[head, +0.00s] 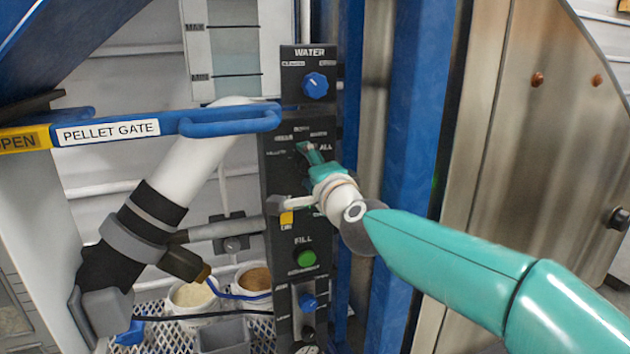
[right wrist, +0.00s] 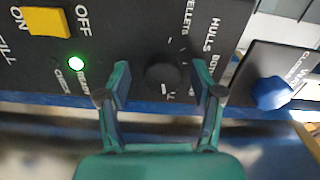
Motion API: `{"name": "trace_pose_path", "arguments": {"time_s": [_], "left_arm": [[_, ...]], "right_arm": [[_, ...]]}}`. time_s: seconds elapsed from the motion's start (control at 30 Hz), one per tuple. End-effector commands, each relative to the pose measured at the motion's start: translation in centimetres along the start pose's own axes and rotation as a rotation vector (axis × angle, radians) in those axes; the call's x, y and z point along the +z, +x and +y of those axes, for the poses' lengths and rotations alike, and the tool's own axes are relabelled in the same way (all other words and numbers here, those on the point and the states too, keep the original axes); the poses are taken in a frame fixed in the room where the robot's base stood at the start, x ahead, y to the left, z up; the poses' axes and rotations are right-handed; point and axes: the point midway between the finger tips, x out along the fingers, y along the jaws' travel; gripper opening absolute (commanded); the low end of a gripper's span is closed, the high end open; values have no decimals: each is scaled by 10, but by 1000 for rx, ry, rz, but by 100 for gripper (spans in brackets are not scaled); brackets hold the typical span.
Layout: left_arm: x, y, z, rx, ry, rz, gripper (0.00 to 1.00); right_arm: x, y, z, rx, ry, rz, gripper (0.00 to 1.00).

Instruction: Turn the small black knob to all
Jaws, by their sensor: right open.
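The small black knob (right wrist: 163,74) sits on the black control panel (head: 271,180), with labels including PELLETS and HULLS around it. In the right wrist view it lies between the two fingers of my right gripper (right wrist: 160,84), which is open with a gap on each side of the knob. Its pointer direction is hard to tell. My left gripper is not in view.
A blue WATER knob (head: 315,85) is above and a green FILL button (head: 305,258) below. A yellow ON/OFF switch (right wrist: 46,21) and a lit green light (right wrist: 76,64) are close by. A blue pellet gate handle (head: 230,123) juts out at left.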

Motion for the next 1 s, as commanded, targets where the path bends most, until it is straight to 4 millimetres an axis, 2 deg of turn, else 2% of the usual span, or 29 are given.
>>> {"name": "trace_pose_path", "arguments": {"time_s": [0.17, 0.6, 0.77, 1.0], "left_arm": [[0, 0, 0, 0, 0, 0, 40], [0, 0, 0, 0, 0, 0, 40], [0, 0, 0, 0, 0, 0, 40], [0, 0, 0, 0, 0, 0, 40]], "right_arm": [[0, -22, -1, -1, -1, -1, 66], [2, -102, 1, 1, 0, -4, 66], [2, -115, 2, 3, 1, -3, 66], [2, -117, 3, 3, 1, -3, 66]]}}
